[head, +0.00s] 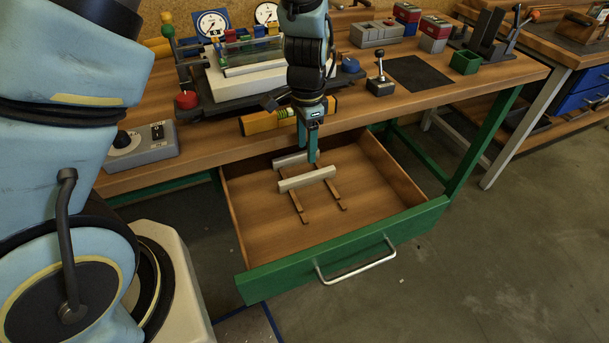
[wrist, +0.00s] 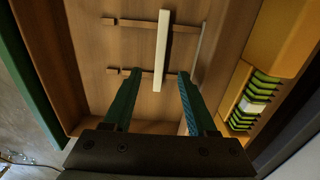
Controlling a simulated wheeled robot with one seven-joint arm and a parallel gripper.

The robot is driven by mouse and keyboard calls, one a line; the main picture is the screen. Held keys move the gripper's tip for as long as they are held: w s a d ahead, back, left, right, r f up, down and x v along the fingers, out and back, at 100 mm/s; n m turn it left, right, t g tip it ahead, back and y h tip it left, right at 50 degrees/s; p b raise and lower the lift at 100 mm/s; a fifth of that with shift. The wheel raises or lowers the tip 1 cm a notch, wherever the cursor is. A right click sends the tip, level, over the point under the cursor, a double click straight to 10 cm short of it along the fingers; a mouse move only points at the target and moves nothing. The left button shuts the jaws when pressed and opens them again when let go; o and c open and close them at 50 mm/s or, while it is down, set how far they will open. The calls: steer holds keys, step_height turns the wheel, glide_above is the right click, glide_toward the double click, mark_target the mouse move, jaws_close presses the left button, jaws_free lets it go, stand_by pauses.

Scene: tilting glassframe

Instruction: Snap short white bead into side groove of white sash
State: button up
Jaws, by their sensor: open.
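A pale white bead (head: 307,179) lies across two wooden strips in the open drawer. A second, greyer-looking bar (head: 288,160) lies behind it, partly hidden by my gripper. I cannot tell which is shorter. My gripper (head: 313,161) points down over the drawer, open and empty. In the wrist view, my fingertips (wrist: 159,74) are spread on either side of the near bead (wrist: 162,45); the height gap is unclear. The white sash (head: 250,83) appears to lie in a dark fixture on the bench, partly hidden by coloured parts; its side groove cannot be made out.
The green-fronted drawer (head: 345,250) juts out below the bench, with bare floor inside around the strips. A yellow level (head: 262,122) lies at the bench's front edge, close to my wrist. A grey switch box (head: 143,145) stands left, a joystick box (head: 380,86) right.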

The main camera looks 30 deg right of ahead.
glide_above(304, 176)
steer(key=f, duration=0.3)
steer(key=f+p, duration=0.1)
steer(key=f, duration=0.1)
steer(key=shift+s+d+f, duration=0.1)
steer(key=shift+d, duration=0.2)
steer(key=shift+a+f+p, duration=0.2)
steer(key=shift+f+p, duration=0.3)
steer(key=shift+f, duration=0.9)
steer(key=shift+a+f+p, duration=0.15)
steer(key=shift+f+p, duration=0.3)
steer(key=shift+f, duration=0.9)
jaws_close()
